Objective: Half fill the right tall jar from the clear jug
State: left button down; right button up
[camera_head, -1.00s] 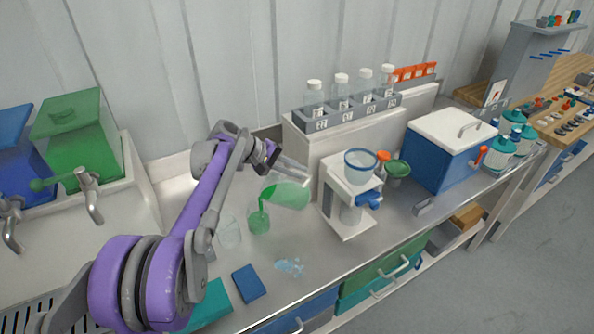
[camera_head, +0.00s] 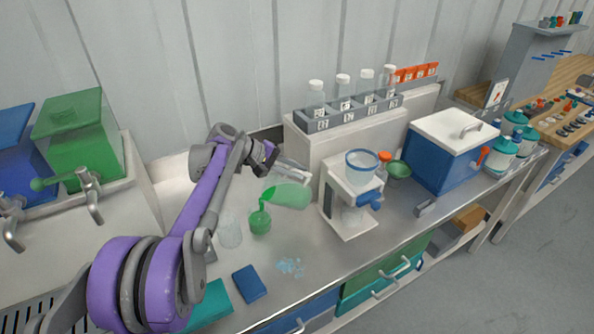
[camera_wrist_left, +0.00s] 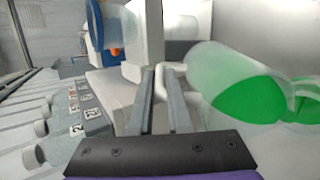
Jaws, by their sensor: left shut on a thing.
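The clear jug (camera_head: 287,193) holds green liquid and is tilted above the counter, its mouth toward the left. My left gripper (camera_head: 272,160) is shut on the jug at its handle side. In the left wrist view the gripper fingers (camera_wrist_left: 160,85) are close together beside the jug (camera_wrist_left: 235,90), though the grip is partly hidden. A green stream runs from the jug's mouth into the right tall jar (camera_head: 260,223), which has green liquid in it. The exact level is hard to read. The left tall jar (camera_head: 230,235) stands beside it, clear and seemingly empty. My right gripper is out of view.
A white stand with a blue-rimmed funnel (camera_head: 361,163) is close right of the jug. Behind is a bottle rack (camera_head: 345,113) on a raised ledge. A blue block (camera_head: 249,283) and a bluish wet-looking patch (camera_head: 290,267) lie in front. A sink is left.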

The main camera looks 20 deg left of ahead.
pick_arm(q)
jog(key=shift+w+d+r+g+y+p, duration=0.1)
jog(key=shift+d+r+g+y+p, duration=0.2)
jog(key=shift+g+y+p, duration=0.35)
jog(key=shift+w+d+f+g+y, duration=0.15)
jog(key=shift+g+y, duration=0.1)
jog(key=shift+y, duration=0.5)
jog(key=shift+w+d+f+g+y+p, duration=0.1)
jog(key=shift+w+g+y+p, duration=0.05)
jog(key=shift+g+y+p, duration=0.3)
jog(key=shift+w+d+f+g+y+p, duration=0.15)
jog(key=shift+g+y, duration=0.1)
jog(key=shift+y, duration=0.7)
jog(key=shift+d+f+g+y+p, duration=0.1)
jog(key=shift+g+y+p, duration=0.15)
jog(key=shift+g+y, duration=0.3)
jog(key=shift+d+f+g+y+p, duration=0.1)
jog(key=shift+g+y+p, duration=0.1)
jog(key=shift+g+y, duration=0.3)
jog(key=shift+w+f+g+y, duration=0.25)
jog(key=shift+g+y, duration=0.3)
jog(key=shift+y, duration=0.3)
jog(key=shift+s, duration=0.1)
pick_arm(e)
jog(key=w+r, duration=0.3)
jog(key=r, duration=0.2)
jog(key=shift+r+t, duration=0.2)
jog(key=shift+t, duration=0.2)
pick_arm(q)
jog(key=shift+s, duration=0.2)
